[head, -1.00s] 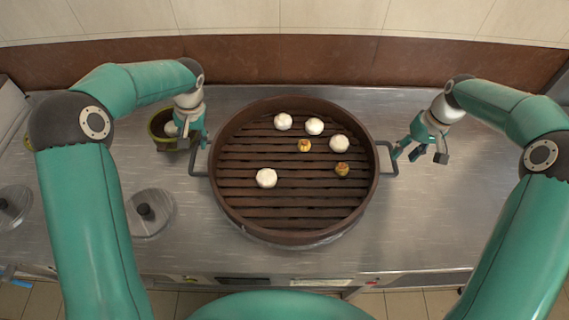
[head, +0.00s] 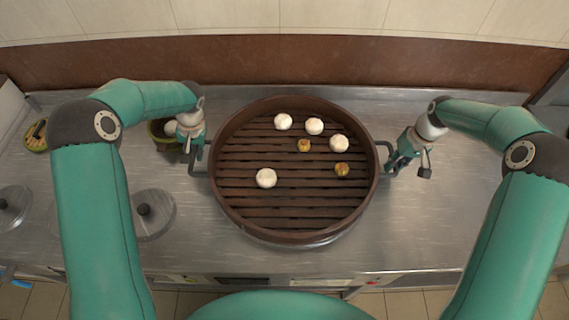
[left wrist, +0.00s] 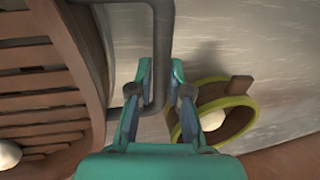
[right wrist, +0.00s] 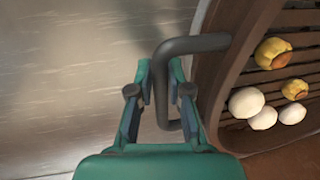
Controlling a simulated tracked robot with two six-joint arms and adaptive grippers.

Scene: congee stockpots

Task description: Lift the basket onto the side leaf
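The basket (head: 225,203) is a round brown slatted steamer with white buns and smaller yellow pieces inside. It sits in the middle of the steel counter, with a grey metal handle on each side. My left gripper (left wrist: 161,66) is open, with the left handle (left wrist: 160,20) between its fingers in the left wrist view. My right gripper (right wrist: 159,66) is open, with the right handle (right wrist: 195,44) between its fingers in the right wrist view. I cannot tell whether either finger touches. I cannot make out a side leaf.
A green-rimmed bowl (left wrist: 240,107) stands close to my left gripper. Another bowl (head: 35,147) holding something dark is at the far left. Two round lids with black knobs (head: 155,222) (head: 14,205) lie at the left. The counter right of the basket (head: 440,225) is clear.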

